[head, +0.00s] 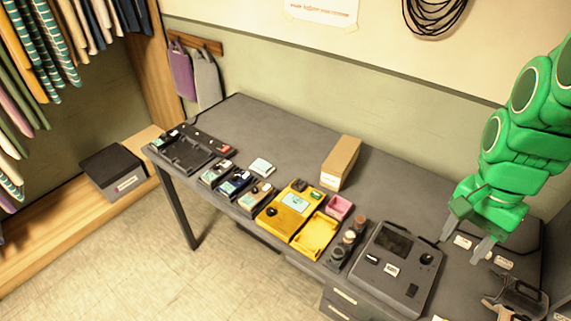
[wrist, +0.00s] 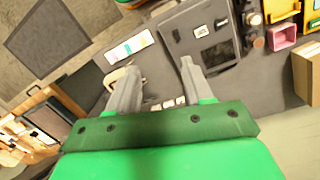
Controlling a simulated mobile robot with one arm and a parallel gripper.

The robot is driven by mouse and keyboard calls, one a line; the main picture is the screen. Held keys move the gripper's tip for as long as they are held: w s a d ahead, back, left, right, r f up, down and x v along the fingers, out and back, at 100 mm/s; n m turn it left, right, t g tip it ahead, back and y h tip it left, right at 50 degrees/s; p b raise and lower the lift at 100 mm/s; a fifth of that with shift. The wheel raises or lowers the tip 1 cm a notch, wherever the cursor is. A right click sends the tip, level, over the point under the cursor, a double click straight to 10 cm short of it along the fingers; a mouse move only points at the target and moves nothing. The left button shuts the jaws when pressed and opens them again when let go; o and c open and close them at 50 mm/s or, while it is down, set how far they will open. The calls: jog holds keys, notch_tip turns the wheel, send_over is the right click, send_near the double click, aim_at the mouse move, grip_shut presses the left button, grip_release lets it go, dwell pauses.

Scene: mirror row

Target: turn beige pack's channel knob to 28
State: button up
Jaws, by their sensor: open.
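A small pack that looks beige (head: 256,196) sits on the dark table, at the right end of a short row of packs, just left of a yellow case. Dark details show on its top, but its channel knob and any number are too small to read. My gripper (head: 463,240) is open and empty above the right end of the table, far to the right of the pack. In the wrist view my gripper (wrist: 158,70) has its two grey fingers apart with nothing between them. I cannot make out the beige pack in the wrist view.
A yellow case (head: 292,208) with an open yellow tray, a pink box (head: 339,207), dark cylinders and a grey console (head: 391,267) stand between my gripper and the packs. A cardboard box (head: 341,162) stands behind. The table's back left is clear.

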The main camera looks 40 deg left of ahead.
jog(key=w+a+f+m, duration=0.1)
jog(key=w+a+m, duration=0.1)
jog(key=w+a, duration=0.7)
jog(key=m+t, duration=0.1)
jog(key=m, duration=0.4)
send_over(254, 189)
notch_tip(254, 189, down, 16)
jog(key=shift+w+f, duration=0.1)
jog(key=shift+f, duration=3.8)
grip_shut()
